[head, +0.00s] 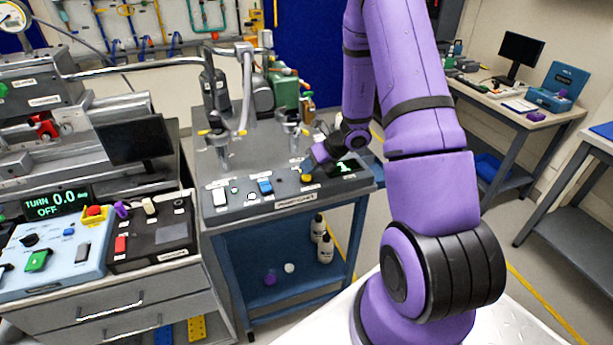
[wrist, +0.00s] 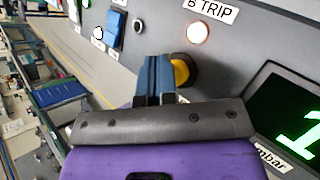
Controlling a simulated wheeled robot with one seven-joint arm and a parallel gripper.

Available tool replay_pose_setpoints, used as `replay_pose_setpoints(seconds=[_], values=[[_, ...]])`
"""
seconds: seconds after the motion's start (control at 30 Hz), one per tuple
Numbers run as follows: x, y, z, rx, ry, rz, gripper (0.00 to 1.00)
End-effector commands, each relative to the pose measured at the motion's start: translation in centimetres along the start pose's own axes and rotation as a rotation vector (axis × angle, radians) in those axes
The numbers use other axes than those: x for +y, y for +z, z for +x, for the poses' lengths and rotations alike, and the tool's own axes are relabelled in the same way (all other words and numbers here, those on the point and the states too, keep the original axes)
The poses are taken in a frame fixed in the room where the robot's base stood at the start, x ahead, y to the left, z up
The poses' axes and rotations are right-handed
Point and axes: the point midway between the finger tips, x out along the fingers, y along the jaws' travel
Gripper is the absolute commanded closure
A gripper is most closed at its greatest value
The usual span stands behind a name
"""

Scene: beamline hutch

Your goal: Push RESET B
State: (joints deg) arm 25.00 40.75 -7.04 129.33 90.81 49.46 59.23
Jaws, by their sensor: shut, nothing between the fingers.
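The sloped grey control panel (head: 285,203) stands on a blue cart in the head view. A round yellow button (head: 306,177) is on it; in the wrist view the yellow button (wrist: 181,72) shows partly behind my fingers. My gripper (head: 309,168) is shut and empty, its blue fingertips (wrist: 156,62) close to the yellow button; I cannot tell whether they touch it. A glowing lamp (wrist: 198,33) sits under the label "B TRIP" (wrist: 211,10). I cannot read any "RESET B" label. A blue switch (wrist: 116,28) also shows, as does the blue one in the head view (head: 265,187).
A display (head: 343,168) with green digits is at the panel's right end. Vertical fittings stand behind the panel. Bottles (head: 325,249) stand on the cart's lower shelf. A blue and a black control box (head: 150,236) are at left.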

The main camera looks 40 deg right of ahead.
Motion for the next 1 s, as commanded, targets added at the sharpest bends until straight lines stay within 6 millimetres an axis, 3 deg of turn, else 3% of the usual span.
replay_pose_setpoints(seconds=[1.0], values=[[0.12, 0.16, -0.16, -0.001, 0.0, -0.001, 1.0]])
